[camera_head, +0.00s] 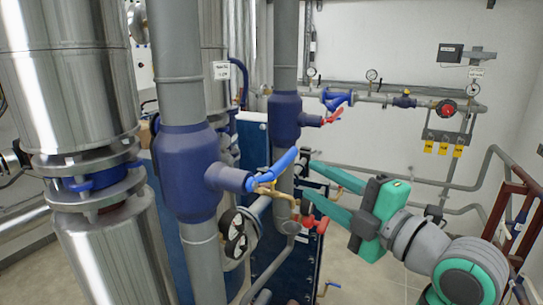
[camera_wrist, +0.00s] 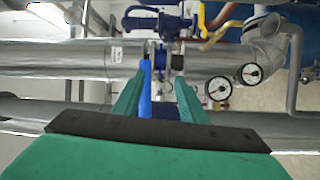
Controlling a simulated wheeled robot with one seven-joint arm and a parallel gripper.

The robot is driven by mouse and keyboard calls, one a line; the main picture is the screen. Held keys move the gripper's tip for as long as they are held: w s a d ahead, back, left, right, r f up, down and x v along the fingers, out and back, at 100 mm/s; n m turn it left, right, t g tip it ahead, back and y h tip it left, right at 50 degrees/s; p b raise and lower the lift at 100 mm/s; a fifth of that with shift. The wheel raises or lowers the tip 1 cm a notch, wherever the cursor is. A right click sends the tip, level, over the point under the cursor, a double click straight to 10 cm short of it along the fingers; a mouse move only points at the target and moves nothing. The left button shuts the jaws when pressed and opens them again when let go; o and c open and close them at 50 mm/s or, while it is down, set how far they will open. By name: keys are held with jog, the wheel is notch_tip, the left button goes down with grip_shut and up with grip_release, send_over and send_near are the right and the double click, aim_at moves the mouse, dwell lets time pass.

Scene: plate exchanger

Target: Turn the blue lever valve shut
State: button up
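The blue lever (camera_head: 276,167) sticks out to the right and slightly upward from the dark blue valve body (camera_head: 188,172) on a vertical grey pipe in the head view. My gripper (camera_head: 308,180) is at the right of the lever, its teal fingers spread and pointing left toward it. In the wrist view my gripper (camera_wrist: 162,76) is open, and a blue bar that looks like the lever (camera_wrist: 146,88) shows between the fingers, close to the left one. I cannot tell whether they touch.
A second valve with a red lever (camera_head: 332,116) stands behind. Round gauges (camera_head: 234,232) hang below the blue lever, near a brass fitting. A large metal pipe (camera_head: 75,90) stands at left. A red handle (camera_head: 314,223) is under my gripper. Open floor (camera_head: 375,280) lies at lower right.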

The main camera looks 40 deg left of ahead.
aim_at(288, 163)
jog(key=s+r+n, duration=0.1)
jog(key=s+r+n+g, duration=0.1)
jog(key=r, duration=0.1)
jog(key=shift+s+a+r+n, duration=0.1)
jog(key=shift+s+a+n, duration=0.1)
jog(key=shift+s+n, duration=0.1)
jog(key=shift+a, duration=0.2)
jog(key=w+a, duration=0.1)
jog(key=a, duration=0.9)
jog(key=shift+w+a, duration=0.2)
jog(key=shift+w, duration=0.05)
jog(key=shift+d+r, duration=0.1)
grip_shut()
